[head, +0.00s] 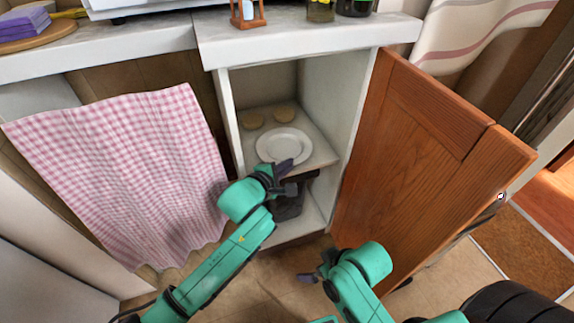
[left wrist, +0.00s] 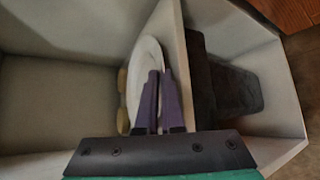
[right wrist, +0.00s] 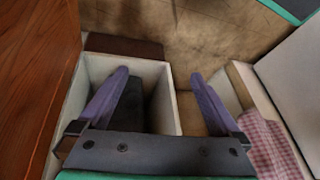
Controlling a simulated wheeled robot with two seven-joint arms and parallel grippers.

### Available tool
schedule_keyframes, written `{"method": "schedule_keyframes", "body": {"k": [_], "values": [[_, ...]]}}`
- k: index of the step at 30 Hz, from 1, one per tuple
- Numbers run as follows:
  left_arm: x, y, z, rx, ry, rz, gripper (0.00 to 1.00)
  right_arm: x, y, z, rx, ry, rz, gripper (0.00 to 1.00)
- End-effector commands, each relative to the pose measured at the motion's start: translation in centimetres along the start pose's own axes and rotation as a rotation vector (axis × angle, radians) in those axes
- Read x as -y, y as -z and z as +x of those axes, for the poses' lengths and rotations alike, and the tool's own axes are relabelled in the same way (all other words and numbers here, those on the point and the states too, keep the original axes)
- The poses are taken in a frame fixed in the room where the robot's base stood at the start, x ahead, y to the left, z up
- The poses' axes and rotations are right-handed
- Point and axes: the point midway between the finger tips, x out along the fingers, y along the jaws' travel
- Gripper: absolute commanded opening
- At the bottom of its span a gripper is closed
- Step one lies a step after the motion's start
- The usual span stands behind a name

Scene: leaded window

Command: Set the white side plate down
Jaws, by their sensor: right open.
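The white side plate (head: 284,145) lies flat at the cupboard's middle shelf (head: 318,150), near its front edge. I cannot tell whether it touches the shelf. My left gripper (head: 286,176) is at the plate's front rim, its fingers close together, one above the other. In the left wrist view the plate (left wrist: 140,72) runs behind the nearly closed fingers (left wrist: 161,98), which appear to pinch its rim; the rim between them is hidden. My right gripper (head: 314,276) is open and empty, low in front of the cupboard; its fingers (right wrist: 155,95) are wide apart in the right wrist view.
A dark object (head: 290,203) stands in the lower compartment. The wooden door (head: 410,150) stands open at right. A pink checked cloth (head: 125,170) hangs at left. The counter (head: 300,38) is above.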

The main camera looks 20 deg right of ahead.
Motion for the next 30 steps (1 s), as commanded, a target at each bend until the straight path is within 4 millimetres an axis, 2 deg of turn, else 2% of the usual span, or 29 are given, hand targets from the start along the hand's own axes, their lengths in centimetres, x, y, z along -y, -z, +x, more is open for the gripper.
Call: {"method": "schedule_keyframes", "body": {"k": [1, 2, 11, 17, 18, 26, 28, 30], "values": [[1.5, 0.5, 0.2, -0.013, 0.03, -0.007, 0.27, 0.0, -0.1, 0.1, 0.0, 0.0, 0.0, 1.0], [1.5, 0.5, 0.2, -0.012, 0.031, -0.007, 0.39, 0.0, -0.1, 0.1, 0.0, 0.0, 0.0, 1.0], [1.7, 0.6, 0.2, -0.014, 0.034, -0.008, 0.39, 0.2, 0.1, 0.4, -0.016, 0.007, -0.002, 1.0], [1.7, 0.7, 0.2, -0.015, 0.034, -0.008, 0.39, 1.8, 1.2, 1.7, -0.123, 0.051, -0.009, 1.0], [1.5, 0.5, -0.6, -0.013, 0.033, -0.01, 0.39, 1.4, 1.4, 0.7, -0.097, 0.036, -0.007, 1.0], [1.0, 0.4, -4.7, -0.011, 0.025, -0.007, 0.39, -1.2, -0.4, -3.7, 0.108, -0.042, 0.017, 1.0], [0.8, 0.2, -6.0, -0.008, 0.02, -0.005, 0.39, -1.9, -1.0, -5.2, 0.167, -0.065, 0.03, 1.0], [0.5, 0.1, -8.1, -0.005, 0.016, -0.006, 0.39, -2.5, -1.6, -5.9, 0.222, -0.084, 0.043, 1.0]]}}
